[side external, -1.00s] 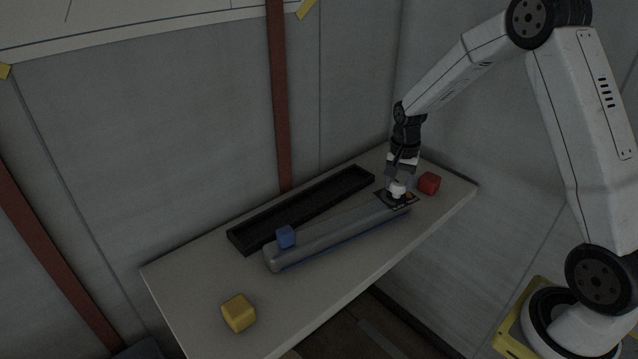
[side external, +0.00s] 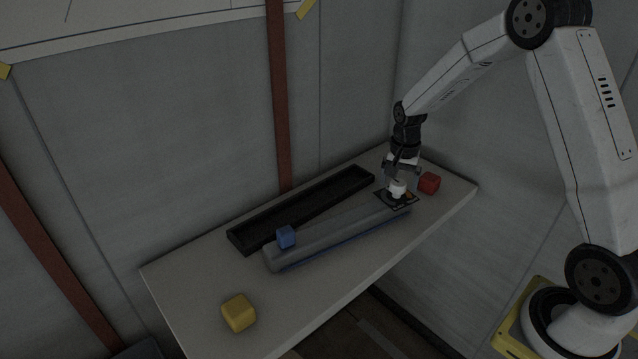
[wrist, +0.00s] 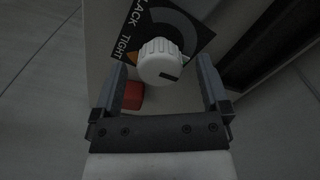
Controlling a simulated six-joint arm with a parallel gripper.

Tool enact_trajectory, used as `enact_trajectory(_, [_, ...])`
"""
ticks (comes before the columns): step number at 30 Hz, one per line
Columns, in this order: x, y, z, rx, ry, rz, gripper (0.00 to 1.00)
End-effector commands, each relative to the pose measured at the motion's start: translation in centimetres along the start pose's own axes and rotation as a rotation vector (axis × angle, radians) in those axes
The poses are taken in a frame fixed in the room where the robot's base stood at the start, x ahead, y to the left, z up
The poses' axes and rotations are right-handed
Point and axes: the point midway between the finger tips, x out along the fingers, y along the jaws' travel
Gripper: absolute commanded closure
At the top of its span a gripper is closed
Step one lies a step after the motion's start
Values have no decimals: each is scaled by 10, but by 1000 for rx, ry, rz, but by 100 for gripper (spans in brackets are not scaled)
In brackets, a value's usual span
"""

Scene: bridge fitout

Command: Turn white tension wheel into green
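The white tension wheel (side external: 398,188) stands on a dark dial plate (side external: 384,197) at the right end of a grey conveyor-like beam (side external: 335,233). In the wrist view, the ribbed wheel (wrist: 158,52) has a dark pointer mark on its lower right edge. The dial plate (wrist: 190,28) shows "TIGHT", part of a word ending in "LACK", a grey arc and an orange patch left of the wheel. My gripper (wrist: 160,66) is open, with one finger on each side of the wheel and gaps between. It points down over the wheel in the side view (side external: 401,180).
A red cube (side external: 429,183) lies close to the right of my gripper. A long black tray (side external: 240,240) lies behind the beam. A yellow cube (side external: 239,313) is at the table's front left. The table (side external: 185,285) has free room there.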

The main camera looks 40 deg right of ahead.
Motion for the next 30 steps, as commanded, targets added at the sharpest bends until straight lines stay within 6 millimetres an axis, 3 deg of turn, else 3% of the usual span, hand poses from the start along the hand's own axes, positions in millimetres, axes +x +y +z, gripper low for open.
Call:
enact_trajectory(13, [-9,0,0,0,1,-1,4])
enact_trajectory(30, [-73,0,0,0,2,-2,4])
